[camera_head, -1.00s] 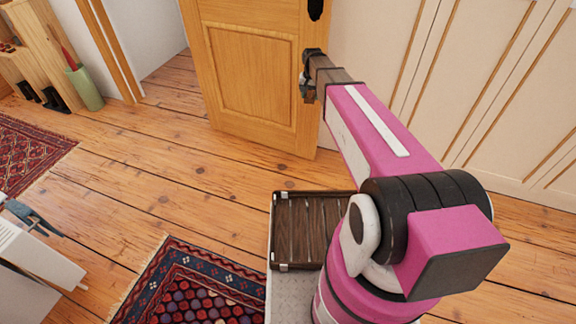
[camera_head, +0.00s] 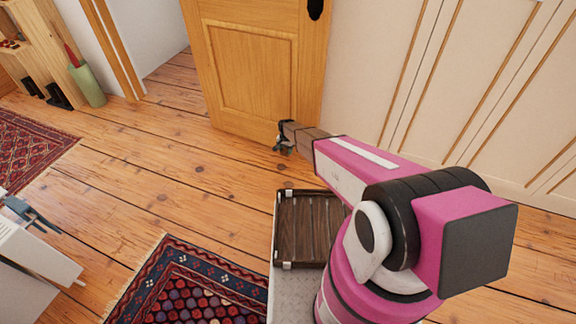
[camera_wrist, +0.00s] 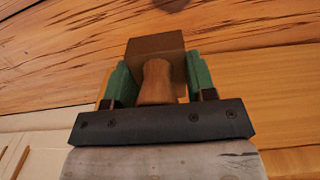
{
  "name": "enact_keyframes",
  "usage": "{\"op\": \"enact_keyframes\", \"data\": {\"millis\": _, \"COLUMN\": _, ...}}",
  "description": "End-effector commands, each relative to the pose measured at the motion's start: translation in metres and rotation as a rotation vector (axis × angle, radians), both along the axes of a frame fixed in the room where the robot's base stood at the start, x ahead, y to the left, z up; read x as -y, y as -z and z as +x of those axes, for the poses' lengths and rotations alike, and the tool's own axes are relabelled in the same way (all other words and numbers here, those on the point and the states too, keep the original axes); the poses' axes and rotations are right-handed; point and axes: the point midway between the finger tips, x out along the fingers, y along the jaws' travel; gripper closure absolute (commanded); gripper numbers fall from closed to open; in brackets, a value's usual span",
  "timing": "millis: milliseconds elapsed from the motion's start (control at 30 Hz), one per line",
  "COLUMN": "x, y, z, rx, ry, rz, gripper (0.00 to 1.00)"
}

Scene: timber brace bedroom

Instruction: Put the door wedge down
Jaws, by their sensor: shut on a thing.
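My gripper (camera_wrist: 156,78) is shut on the brown wooden door wedge (camera_wrist: 157,46), which sits between its two green fingers in the wrist view. In the head view my gripper (camera_head: 283,143) is in front of the lower right corner of the wooden door (camera_head: 238,70). The wedge is too small and dark to make out there. The gripper looks low over the plank floor (camera_head: 180,165), but I cannot tell the height or whether the wedge touches the floor.
The door stands open beside white panelling (camera_head: 440,90). A dark slatted tray (camera_head: 312,230) is near my base, with a patterned rug (camera_head: 200,290) to its left. A green container (camera_head: 88,86) and wooden shelf (camera_head: 40,50) stand at the far left. Open floor lies between.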

Motion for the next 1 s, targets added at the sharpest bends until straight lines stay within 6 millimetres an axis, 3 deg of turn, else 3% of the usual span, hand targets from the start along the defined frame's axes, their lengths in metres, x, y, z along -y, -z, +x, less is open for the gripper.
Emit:
{"op": "enact_keyframes", "data": {"millis": 500, "x": -0.005, "y": 0.074, "z": 0.0, "rx": -0.001, "ry": 0.008, "rz": -0.001, "gripper": 0.8}}
{"op": "enact_keyframes", "data": {"millis": 1000, "x": -0.005, "y": 0.12, "z": -0.002, "rx": 0.0, "ry": 0.008, "rz": 0.0, "gripper": 0.8}}
